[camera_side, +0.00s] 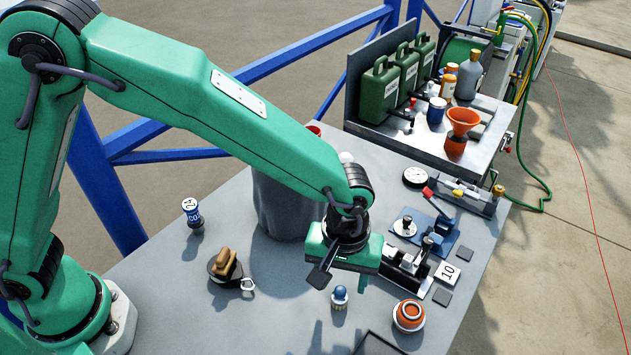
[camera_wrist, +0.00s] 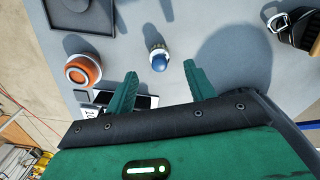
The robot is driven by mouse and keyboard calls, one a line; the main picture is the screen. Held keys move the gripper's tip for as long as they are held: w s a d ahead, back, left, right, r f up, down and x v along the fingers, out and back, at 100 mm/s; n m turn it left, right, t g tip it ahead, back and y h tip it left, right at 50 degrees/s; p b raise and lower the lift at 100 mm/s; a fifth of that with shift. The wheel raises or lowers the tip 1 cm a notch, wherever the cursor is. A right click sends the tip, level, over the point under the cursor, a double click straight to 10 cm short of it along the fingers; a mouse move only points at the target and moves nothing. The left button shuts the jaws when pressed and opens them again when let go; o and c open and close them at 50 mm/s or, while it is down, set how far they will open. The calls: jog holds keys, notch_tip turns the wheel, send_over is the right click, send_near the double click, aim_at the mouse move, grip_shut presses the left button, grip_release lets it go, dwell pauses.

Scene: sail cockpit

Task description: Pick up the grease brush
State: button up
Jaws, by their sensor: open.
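My gripper (camera_side: 341,281) is open and empty above the bench, its two fingers pointing down; both fingers also show in the wrist view (camera_wrist: 160,73). A small blue-topped, pale-bodied thing (camera_side: 339,297) stands just below the fingers; in the wrist view it (camera_wrist: 158,58) lies in line with the gap between them, apart from both. The likeliest grease brush is a brown-handled, dark-based thing with a metal ring (camera_side: 225,266), left of my gripper. Its dark end and ring (camera_wrist: 291,26) show at the upper right of the wrist view. I cannot tell for certain which thing is the brush.
An orange-and-white round pot (camera_side: 409,316) stands right of my gripper. A dark tray (camera_side: 378,343) lies at the front edge. A blue-and-white CO2 container (camera_side: 192,212) stands left; a large grey drum (camera_side: 282,205) stands behind. Clamps and a "10" card (camera_side: 447,272) crowd the right.

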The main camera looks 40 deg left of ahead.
aim_at(340, 289)
jog(key=shift+f, duration=2.6)
jog(key=c, duration=1)
